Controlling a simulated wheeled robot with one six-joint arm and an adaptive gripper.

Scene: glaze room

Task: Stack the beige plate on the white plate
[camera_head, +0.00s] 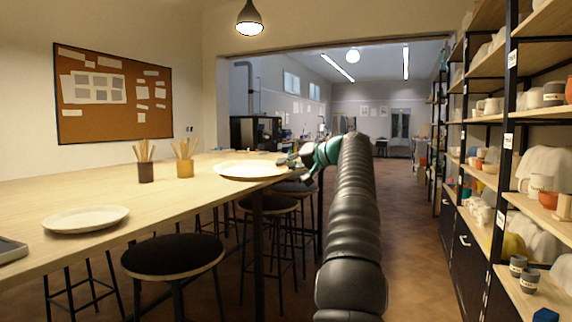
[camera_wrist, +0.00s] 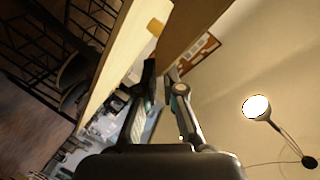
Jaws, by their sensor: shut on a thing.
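The beige plate (camera_head: 250,169) is a wide pale cream disc at the far right edge of the table, nearly level in the head view. My gripper (camera_head: 288,162) is at its right rim and shut on it. I cannot tell whether the plate touches the tabletop or hangs just above it. In the wrist view, my gripper (camera_wrist: 161,76) has its fingertips close together, and the grip on the rim is hard to make out. The white plate (camera_head: 87,218) lies flat on the near left part of the table, apart from my gripper.
The long wooden table (camera_head: 150,207) has clear space between the plates. A brown cup (camera_head: 146,173) and a yellow cup (camera_head: 185,168), both holding sticks, stand toward the back. A grey tray (camera_head: 10,250) lies at the near left. Stools (camera_head: 172,256) stand along the table; shelves (camera_head: 540,110) with pottery line the right.

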